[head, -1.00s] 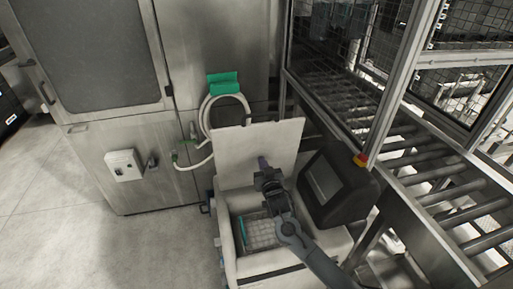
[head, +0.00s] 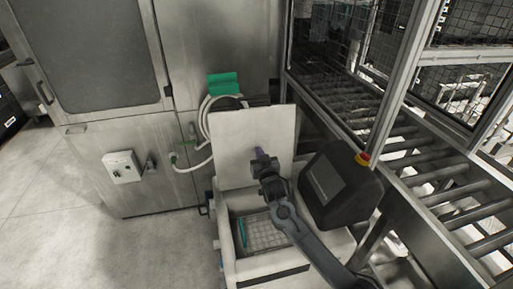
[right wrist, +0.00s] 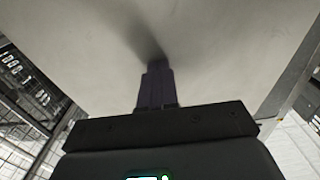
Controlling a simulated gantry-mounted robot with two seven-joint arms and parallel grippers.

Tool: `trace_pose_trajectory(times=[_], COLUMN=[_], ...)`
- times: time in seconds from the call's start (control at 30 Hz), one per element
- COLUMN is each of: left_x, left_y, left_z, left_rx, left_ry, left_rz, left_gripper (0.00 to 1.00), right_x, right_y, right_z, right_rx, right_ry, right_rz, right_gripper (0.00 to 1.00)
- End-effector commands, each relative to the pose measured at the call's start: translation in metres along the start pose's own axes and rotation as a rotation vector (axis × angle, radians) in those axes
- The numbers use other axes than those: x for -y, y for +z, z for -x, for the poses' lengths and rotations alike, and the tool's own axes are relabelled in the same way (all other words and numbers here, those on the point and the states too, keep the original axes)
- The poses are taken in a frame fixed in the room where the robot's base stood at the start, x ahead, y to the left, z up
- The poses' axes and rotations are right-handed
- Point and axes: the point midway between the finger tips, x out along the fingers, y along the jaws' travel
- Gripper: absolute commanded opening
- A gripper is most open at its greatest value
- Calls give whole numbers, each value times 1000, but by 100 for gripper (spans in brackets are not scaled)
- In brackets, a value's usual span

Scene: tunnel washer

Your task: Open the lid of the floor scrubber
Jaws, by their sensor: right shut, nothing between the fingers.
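The floor scrubber (head: 229,247) is a pale machine with a dark control console (head: 341,187) at its right. Its lid (head: 246,135) stands raised, close to upright, behind the open body, where a grid-like basket (head: 264,235) shows. My right gripper (head: 259,154) is shut and empty, in front of the lid's inner face. In the right wrist view the shut purple fingers (right wrist: 156,82) point at the pale lid (right wrist: 220,50), with a dark shadow at their tips; they are at or very near its surface. My left gripper is not in view.
A steel cabinet (head: 120,170) with a coiled hose (head: 207,125) and green holder (head: 223,84) stands behind and left. A roller conveyor (head: 440,190) with a metal-framed mesh guard runs along the right. The floor at left (head: 60,220) is clear.

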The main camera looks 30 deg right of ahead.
Motion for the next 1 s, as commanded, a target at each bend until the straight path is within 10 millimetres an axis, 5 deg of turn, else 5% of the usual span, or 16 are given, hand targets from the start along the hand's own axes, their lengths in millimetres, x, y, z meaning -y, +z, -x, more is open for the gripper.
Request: trace_pose_trajectory(times=[0.27,1.0], left_x=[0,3], left_y=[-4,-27], left_z=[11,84], left_rx=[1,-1], left_ry=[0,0], left_rz=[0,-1], left_gripper=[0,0], right_x=[0,0], right_y=[-3,-4], right_z=[8,96], right_rx=[1,2], right_ry=[-1,-1], right_rz=[0,1], right_gripper=[0,0])
